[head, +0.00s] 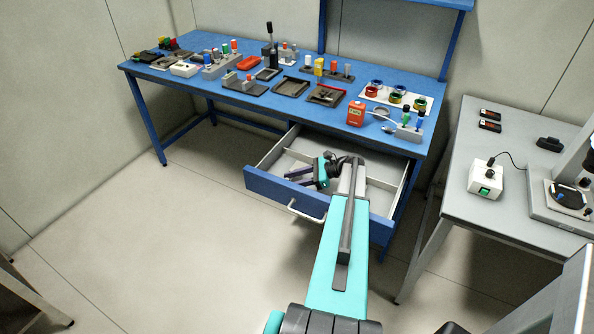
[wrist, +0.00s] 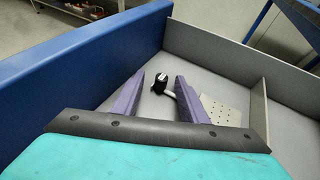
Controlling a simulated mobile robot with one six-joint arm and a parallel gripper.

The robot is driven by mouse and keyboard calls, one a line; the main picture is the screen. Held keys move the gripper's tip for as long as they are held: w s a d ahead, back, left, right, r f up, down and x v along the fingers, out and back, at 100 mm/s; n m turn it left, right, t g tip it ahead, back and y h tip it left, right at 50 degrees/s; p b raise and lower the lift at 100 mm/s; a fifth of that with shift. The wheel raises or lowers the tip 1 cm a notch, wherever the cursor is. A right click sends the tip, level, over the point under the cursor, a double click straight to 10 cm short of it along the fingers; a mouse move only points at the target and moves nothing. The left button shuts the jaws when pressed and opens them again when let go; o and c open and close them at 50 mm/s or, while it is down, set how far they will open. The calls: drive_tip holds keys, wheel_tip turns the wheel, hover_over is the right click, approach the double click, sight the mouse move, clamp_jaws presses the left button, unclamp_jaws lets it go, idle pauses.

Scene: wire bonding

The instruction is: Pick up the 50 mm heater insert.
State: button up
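In the wrist view, a pale plate with rows of small holes (wrist: 220,110) lies on the drawer floor, partly hidden by my right finger. A small piece with a black head (wrist: 161,83) and a light stem lies on the floor, seen between my fingertips. No size marking is readable, so I cannot tell which, if either, is the 50 mm heater insert. My gripper (wrist: 160,75) is open, its purple fingers apart with nothing held. In the head view my gripper (head: 304,178) is inside the open drawer's left part, and my arm hides part of the drawer.
The blue-fronted drawer (head: 273,193) is pulled out under the blue bench (head: 205,93). A grey divider (wrist: 257,103) and the drawer's walls stand close around my gripper. Many small parts crowd the benchtop. A grey table (head: 452,205) stands at the right.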

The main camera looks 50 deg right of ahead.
drive_tip(key=shift+c, duration=0.4)
clamp_jaws()
wheel_tip(320, 180, up, 10)
drive_tip(key=b, duration=0.2)
idle(0.8)
idle(0.7)
